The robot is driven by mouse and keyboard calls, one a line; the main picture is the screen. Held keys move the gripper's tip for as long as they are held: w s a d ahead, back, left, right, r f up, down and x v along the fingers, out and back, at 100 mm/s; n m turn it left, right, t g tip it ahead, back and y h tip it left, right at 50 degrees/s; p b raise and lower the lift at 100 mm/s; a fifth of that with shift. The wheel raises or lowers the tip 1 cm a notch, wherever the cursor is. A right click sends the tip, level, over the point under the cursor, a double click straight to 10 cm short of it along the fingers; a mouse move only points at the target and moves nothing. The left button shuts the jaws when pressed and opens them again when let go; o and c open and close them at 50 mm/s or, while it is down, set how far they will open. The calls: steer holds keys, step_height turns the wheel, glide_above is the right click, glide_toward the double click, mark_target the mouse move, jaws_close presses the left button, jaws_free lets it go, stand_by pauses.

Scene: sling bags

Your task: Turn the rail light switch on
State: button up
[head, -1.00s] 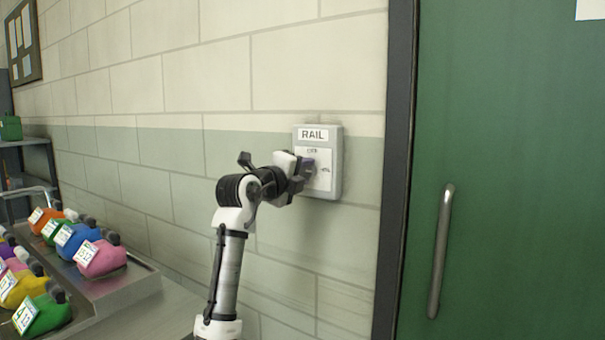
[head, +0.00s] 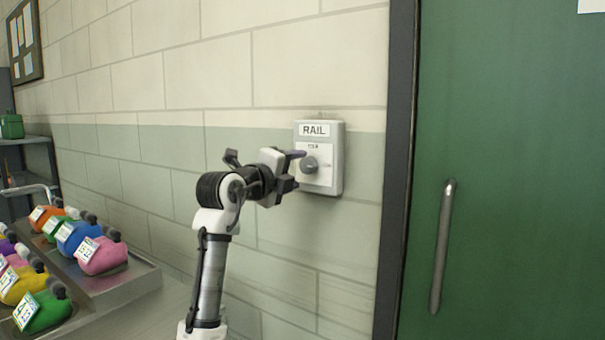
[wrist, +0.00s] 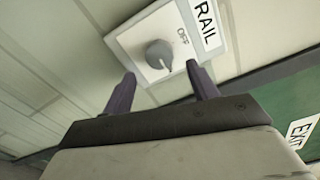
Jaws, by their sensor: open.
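The rail light switch is a grey wall box (head: 337,160) with a RAIL label, left of the door frame. Its round grey knob (head: 310,165) sits on a white plate and shows fully in the wrist view (wrist: 158,55). I cannot read a second marking clearly. My gripper (head: 292,168) is open and empty, just left of the knob. In the wrist view its two purple fingers (wrist: 160,72) are spread below the knob, apart from it.
A green door (head: 510,170) with a long metal handle (head: 441,247) is on the right, beyond a dark frame. Several coloured tagged bags lie on a metal tray (head: 130,285) at lower left. A shelf stands at far left. The wall around the box is clear.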

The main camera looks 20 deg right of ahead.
steer(key=b+v, duration=0.1)
steer(key=v, duration=0.8)
steer(key=shift+s+a+b, duration=0.2)
steer(key=shift+b, duration=0.15)
